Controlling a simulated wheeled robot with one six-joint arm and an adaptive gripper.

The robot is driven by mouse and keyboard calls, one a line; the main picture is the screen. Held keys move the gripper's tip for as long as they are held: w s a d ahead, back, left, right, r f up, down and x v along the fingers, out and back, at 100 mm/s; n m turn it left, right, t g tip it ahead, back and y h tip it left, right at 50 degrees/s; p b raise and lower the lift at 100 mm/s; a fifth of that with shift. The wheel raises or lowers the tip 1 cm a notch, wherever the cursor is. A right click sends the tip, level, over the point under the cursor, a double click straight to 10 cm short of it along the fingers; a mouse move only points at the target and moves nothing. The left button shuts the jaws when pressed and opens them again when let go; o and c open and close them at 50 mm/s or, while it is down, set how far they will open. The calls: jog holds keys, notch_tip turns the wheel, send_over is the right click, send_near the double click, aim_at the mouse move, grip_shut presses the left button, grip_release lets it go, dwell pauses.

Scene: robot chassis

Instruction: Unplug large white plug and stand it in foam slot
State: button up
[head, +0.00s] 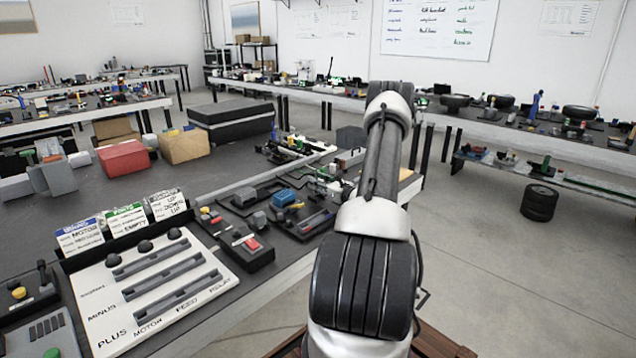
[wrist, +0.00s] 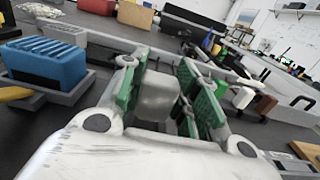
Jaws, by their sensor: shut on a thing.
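My gripper (wrist: 160,88) has green pads on both fingers and is shut on a pale grey-white block, which I take to be the large white plug (wrist: 157,100). The plug sits between the pads in the wrist view; its lower end is hidden, so I cannot tell whether it is still seated in a socket. In the head view my gripper (head: 328,180) is small and partly hidden by my arm, over the far right part of the bench. I cannot make out the foam slot for certain in either view.
A blue connector (wrist: 45,62) lies left of my gripper; it also shows in the head view (head: 284,197). A small white block (wrist: 243,97) and a brown block (wrist: 265,104) stand to the right. A white slotted panel (head: 150,295) and label cards (head: 125,218) are at the near left.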

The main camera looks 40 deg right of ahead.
jog(key=shift+f, duration=1.05)
jog(key=o, duration=1.1)
jog(key=s, duration=0.8)
jog(key=s+d, duration=0.1)
jog(key=s, duration=0.3)
jog(key=shift+f, duration=0.1)
